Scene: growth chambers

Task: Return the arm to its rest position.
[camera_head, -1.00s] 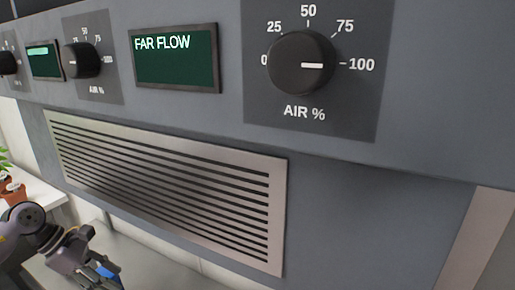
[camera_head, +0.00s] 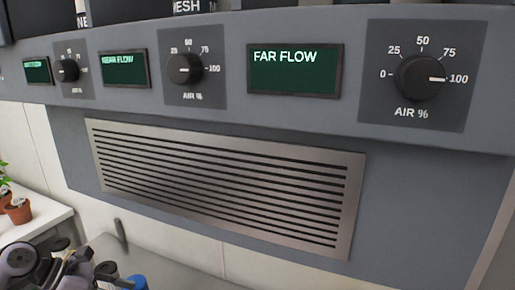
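My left arm shows at the bottom left of the head view. Its grey and dark links and the part near the gripper (camera_head: 105,274) are cut off by the bottom edge, so I cannot see the fingertips clearly. It is apart from the chamber panel. My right arm and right gripper are not in view. The far right AIR % knob (camera_head: 420,78) has its white mark at 100, with a FAR FLOW display (camera_head: 294,70) on its left.
A grey panel carries another AIR % knob (camera_head: 185,69), a smaller knob (camera_head: 67,70) and more displays (camera_head: 124,69). A slatted vent (camera_head: 225,185) lies below. Potted plants (camera_head: 18,210) stand on a white shelf (camera_head: 38,220) at the left.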

